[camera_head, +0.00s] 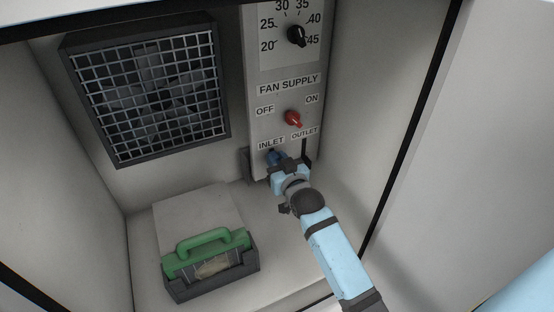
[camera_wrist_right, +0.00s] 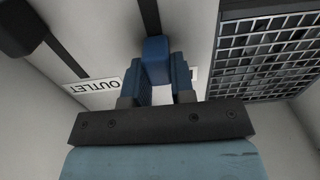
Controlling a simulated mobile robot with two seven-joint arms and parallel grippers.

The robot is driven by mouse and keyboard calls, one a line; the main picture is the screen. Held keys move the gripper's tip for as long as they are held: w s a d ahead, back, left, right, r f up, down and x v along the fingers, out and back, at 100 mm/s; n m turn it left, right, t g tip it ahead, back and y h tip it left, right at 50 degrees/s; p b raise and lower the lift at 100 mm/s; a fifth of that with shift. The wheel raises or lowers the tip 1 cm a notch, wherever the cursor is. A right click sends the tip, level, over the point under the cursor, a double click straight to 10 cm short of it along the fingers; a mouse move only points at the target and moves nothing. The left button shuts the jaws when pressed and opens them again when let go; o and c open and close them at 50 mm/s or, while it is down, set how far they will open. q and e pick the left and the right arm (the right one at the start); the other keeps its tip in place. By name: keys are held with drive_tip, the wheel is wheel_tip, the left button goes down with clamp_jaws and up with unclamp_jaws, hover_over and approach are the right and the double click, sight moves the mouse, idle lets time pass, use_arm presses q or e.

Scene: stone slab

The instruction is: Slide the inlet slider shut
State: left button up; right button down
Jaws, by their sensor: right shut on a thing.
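The inlet slider is a blue block (camera_wrist_right: 156,48) in the right wrist view, at the end of a dark slot in the pale panel. My right gripper (camera_wrist_right: 158,72) is shut on it, one blue ribbed finger on each side. In the head view my right gripper (camera_head: 276,159) is at the panel's lower part, just below the INLET label (camera_head: 271,144). There the fingers and wrist largely hide the slider, and I cannot tell its exact place along the slot. My left gripper is not in view.
The control panel has an OUTLET label (camera_head: 304,133), a red fan switch (camera_head: 293,118) and a black dial (camera_head: 296,35). A dark block (camera_wrist_right: 22,28) sits beside the inlet slot. A caged fan (camera_head: 145,88) is on the back wall.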

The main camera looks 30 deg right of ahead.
wheel_tip(320, 180, down, 6)
drive_tip(key=b, duration=0.1)
drive_tip(key=shift+b, duration=0.35)
drive_tip(key=shift+f, duration=0.1)
drive_tip(key=c, duration=1)
unclamp_jaws()
drive_tip(key=shift+o, duration=0.2)
drive_tip(key=shift+s, duration=0.1)
drive_tip(key=s+b, duration=0.1)
drive_tip(key=s, duration=1.2)
drive_tip(key=shift+s+a+b, duration=0.3)
drive_tip(key=shift+a, duration=0.1)
